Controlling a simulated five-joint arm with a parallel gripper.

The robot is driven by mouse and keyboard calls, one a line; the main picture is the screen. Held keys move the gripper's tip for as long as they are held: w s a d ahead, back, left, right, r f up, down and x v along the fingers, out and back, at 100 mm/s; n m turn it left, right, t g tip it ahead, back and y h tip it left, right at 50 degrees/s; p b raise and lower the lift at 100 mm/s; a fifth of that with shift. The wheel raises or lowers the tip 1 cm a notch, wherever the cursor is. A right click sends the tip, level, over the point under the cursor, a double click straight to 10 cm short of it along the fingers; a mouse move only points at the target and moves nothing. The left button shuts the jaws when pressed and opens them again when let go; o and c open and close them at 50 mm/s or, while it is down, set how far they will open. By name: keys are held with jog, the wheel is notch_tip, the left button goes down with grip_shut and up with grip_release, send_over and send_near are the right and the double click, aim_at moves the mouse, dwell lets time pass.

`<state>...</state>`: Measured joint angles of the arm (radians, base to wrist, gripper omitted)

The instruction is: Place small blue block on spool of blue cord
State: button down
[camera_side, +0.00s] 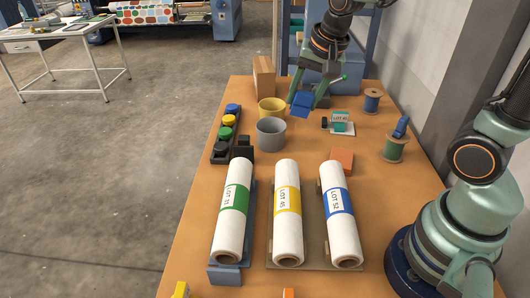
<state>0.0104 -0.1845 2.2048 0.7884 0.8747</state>
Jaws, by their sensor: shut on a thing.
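My gripper (316,98) points down over the far part of the table. It is shut on a blue block (302,104), which seems to be held above the tabletop beside the cups. A spool with dull blue cord (372,101) stands upright to the right of my gripper, apart from it, with nothing on top. A spool of green cord (394,150) stands nearer, with a smaller, narrow blue piece (402,127) on top, tilted.
A yellow cup (271,109) and grey cup (270,133) stand left of the held block. A small teal-and-white device (340,122) sits between gripper and green spool. Three labelled white rolls (287,225) fill the front. An orange block (342,158) lies behind them.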

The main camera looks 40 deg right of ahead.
jog(key=w+d+m+h, duration=0.1)
jog(key=w+d+m, duration=0.25)
jog(key=d, duration=0.85)
jog(key=s+d+m+h, duration=0.1)
jog(key=s+d+m, duration=0.3)
jog(key=d, duration=0.9)
jog(key=s+d+m+g+h, duration=0.1)
jog(key=s+d+m, duration=0.3)
jog(key=d, duration=0.9)
jog(key=shift+s+d+r+m, duration=0.2)
jog(key=shift+r+m, duration=0.15)
notch_tip(320, 180, down, 20)
jog(key=shift+r, duration=0.2)
jog(key=shift+f, duration=0.15)
jog(key=shift+c, duration=1.6)
grip_release()
